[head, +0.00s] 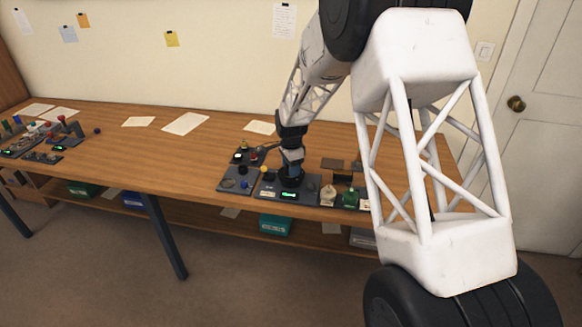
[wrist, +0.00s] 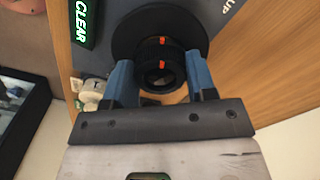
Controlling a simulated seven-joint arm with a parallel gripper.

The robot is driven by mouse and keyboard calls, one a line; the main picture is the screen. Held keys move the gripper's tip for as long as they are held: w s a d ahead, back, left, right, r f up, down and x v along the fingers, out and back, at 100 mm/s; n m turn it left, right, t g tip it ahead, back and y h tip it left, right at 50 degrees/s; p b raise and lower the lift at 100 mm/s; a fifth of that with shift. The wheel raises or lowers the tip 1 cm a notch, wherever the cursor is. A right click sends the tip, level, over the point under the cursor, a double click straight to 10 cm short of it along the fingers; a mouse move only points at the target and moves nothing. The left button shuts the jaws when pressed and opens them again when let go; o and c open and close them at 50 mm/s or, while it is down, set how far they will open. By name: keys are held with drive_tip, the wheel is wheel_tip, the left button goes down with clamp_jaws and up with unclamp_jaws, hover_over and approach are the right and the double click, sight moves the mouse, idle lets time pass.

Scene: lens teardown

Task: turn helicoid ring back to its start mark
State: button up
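The lens barrel (wrist: 162,73) is black and stands on a wide dark disc (wrist: 127,28). Two orange marks show on it, one above the other, nearly in line in the wrist view. The helicoid ring (wrist: 148,58) appears to be the black band carrying the lower mark. My gripper (wrist: 161,75) has one blue finger on each side of this ring, and both seem to touch it. In the head view my gripper (head: 291,160) points down over the dark station, and the lens there is mostly hidden.
A lit green display (wrist: 84,20) reads "CLEAR" beside the lens. It also shows on the station front (head: 289,195).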

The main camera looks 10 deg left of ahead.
drive_tip(key=c, duration=0.4)
drive_tip(key=shift+r+n, duration=0.1)
drive_tip(key=shift+n, duration=0.3)
drive_tip(key=n, duration=0.9)
drive_tip(key=shift+n, duration=0.3)
drive_tip(key=n, duration=1.1)
